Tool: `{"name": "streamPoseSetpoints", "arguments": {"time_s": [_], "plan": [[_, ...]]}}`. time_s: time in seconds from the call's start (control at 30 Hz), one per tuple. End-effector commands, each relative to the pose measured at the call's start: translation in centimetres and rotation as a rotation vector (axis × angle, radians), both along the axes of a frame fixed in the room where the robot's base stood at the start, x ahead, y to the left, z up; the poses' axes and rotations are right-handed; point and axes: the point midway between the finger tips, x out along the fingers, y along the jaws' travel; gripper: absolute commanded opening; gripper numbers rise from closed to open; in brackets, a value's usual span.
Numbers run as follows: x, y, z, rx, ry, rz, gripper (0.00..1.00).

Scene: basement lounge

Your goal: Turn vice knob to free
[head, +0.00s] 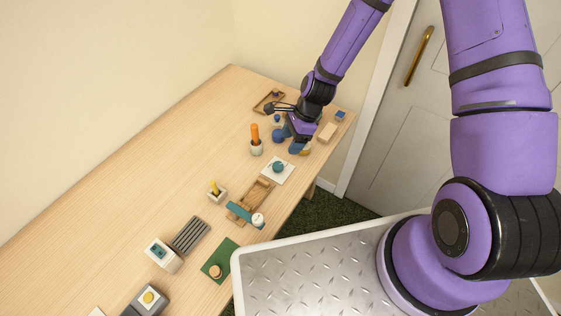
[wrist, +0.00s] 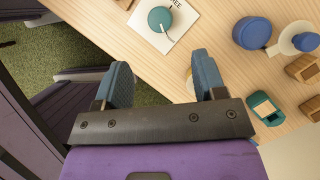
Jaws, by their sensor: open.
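A round teal knob (head: 278,167) sits on a white square plate (head: 289,163) near the table's right edge. In the wrist view the teal knob (wrist: 160,19) is at the top, with a white pointer line. Letters ending in "REE" are printed on the white plate (wrist: 181,22) beyond it, partly cut off. My gripper (head: 297,147) is above the table, a little behind the knob in the head view. In the wrist view my gripper (wrist: 163,75) has its two blue fingers apart with nothing between them. The knob is beyond the fingertips, apart from them.
A wooden frame with a teal bar (head: 240,212) stands close in front of the plate. An orange-handled tool in a cup (head: 256,142) is to the left. A blue round object (wrist: 253,33) lies right of the plate. A yellow object is partly hidden by my right finger.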

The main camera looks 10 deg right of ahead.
Motion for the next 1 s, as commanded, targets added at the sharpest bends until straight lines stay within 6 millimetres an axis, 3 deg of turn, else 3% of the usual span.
{"name": "streamPoseSetpoints", "arguments": {"time_s": [0.6, 1.0], "plan": [[-0.8, 3.2, -8.0, -0.001, 0.001, 0.002, 0.64], [-0.8, 3.8, -9.3, -0.002, -0.002, 0.003, 0.64]]}}
